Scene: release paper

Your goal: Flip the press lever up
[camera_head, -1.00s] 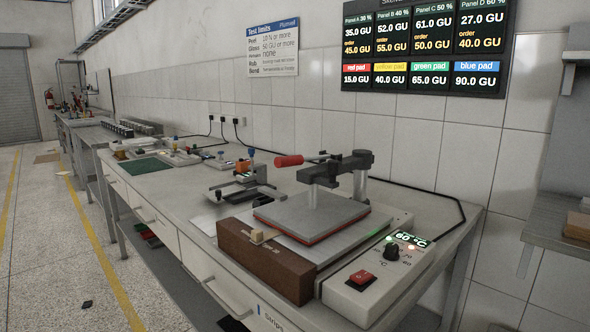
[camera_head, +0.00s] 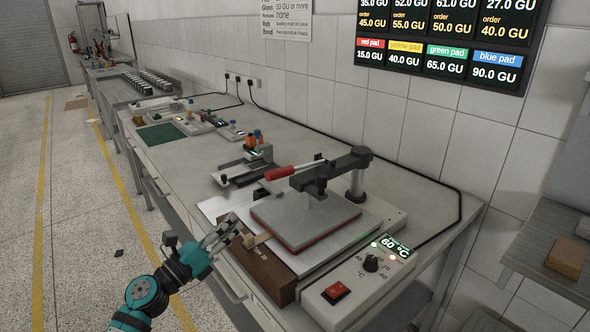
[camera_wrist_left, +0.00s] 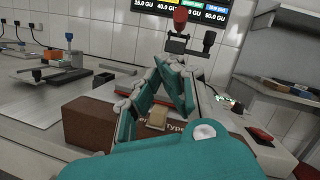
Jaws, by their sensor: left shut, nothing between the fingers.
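The press (camera_head: 328,178) stands on the bench in the head view, with a dark arm on a post above a flat grey plate (camera_head: 300,215). Its lever has a red grip (camera_head: 280,173) that points left and lies nearly level above the plate. In the left wrist view the red grip (camera_wrist_left: 180,18) shows end-on near the top. My left gripper (camera_head: 234,222) is shut and empty, over the front edge of the bench, left of the plate and apart from the lever. Its fingers (camera_wrist_left: 170,66) meet below the grip in the left wrist view. My right gripper is not seen.
A brown box (camera_head: 262,270) with a small wooden piece (camera_head: 257,240) sits before the plate. A control box with a red switch (camera_head: 336,291) stands at the right front. A small stand with coloured knobs (camera_head: 252,158) is behind left. The floor at left is mostly clear.

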